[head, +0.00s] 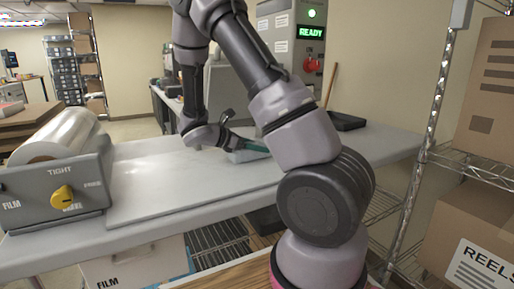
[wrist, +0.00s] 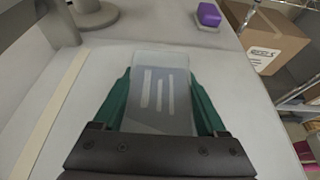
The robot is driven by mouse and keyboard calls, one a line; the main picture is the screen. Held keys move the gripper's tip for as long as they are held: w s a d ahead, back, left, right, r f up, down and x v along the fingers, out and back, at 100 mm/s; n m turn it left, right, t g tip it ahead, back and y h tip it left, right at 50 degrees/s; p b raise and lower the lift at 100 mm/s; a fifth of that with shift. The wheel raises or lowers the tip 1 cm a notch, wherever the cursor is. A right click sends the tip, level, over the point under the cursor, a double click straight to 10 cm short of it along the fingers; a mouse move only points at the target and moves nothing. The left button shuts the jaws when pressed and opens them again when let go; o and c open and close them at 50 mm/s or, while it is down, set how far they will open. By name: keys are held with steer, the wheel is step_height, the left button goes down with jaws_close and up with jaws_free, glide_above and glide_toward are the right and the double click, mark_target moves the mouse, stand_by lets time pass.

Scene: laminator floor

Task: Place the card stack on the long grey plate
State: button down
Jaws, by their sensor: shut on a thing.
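My gripper (wrist: 160,100) has green fingers along both sides of a pale, translucent card stack (wrist: 160,88) with white bars on it, and is shut on it. In the head view the card stack (head: 243,156) shows low over the far right part of the long grey plate (head: 175,185), partly hidden by my arm. The plate lies flat on the pale table. I cannot tell whether the stack touches the surface below it.
A film roll unit with a yellow knob (head: 63,196) stands at the plate's left end. A grey machine with a READY display (head: 311,32) stands behind. A black tray (head: 347,121) is at the back right. A purple block (wrist: 208,14) and a carton (wrist: 268,38) show in the wrist view.

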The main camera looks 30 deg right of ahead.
steer(key=shift+f, duration=0.2)
jaws_free()
